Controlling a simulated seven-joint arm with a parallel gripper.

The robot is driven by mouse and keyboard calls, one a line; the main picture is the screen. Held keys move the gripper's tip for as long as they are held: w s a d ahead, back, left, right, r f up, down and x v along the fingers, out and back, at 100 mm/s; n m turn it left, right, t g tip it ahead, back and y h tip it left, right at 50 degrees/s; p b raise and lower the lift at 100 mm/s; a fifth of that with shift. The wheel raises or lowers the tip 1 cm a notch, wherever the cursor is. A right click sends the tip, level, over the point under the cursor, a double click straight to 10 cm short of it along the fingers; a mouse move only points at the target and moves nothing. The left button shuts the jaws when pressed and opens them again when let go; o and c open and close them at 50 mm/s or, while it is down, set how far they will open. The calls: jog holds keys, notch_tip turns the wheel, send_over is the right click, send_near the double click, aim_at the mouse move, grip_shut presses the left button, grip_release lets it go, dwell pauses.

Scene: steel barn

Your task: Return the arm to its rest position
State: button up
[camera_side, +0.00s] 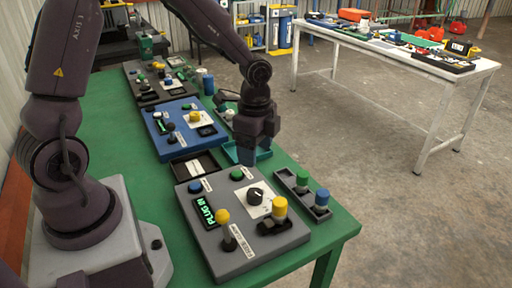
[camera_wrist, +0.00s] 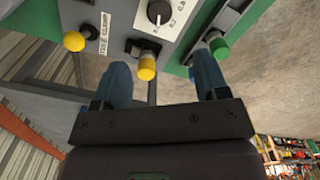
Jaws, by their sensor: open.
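My gripper (camera_side: 256,152) hangs above the green table (camera_side: 305,166) in the side view, over the area between the grey panel and the blue panel. In the wrist view its two blue fingers (camera_wrist: 165,85) are spread apart with nothing held between them. The yellow-topped plug (camera_wrist: 147,68) on the grey panel shows between the fingers in the picture, apart from them. My arm is bent at the elbow and reaches out over the table.
Below and near the gripper are the grey panel (camera_side: 228,254) with knobs and a lit display, the blue panel (camera_side: 161,143), a black tray (camera_side: 181,175) and a dark holder (camera_side: 284,177) with green and blue pegs. A white table (camera_side: 348,42) stands at the back right, across open floor.

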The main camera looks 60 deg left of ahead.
jog(key=s+d+r+n+t, duration=0.2)
jog(key=s+r+n+t, duration=0.3)
jog(key=s+r+n, duration=0.6)
jog(key=s+r, duration=0.4)
jog(key=r, duration=0.3)
jog(key=shift+d+t, duration=0.15)
jog(key=shift+t, duration=0.15)
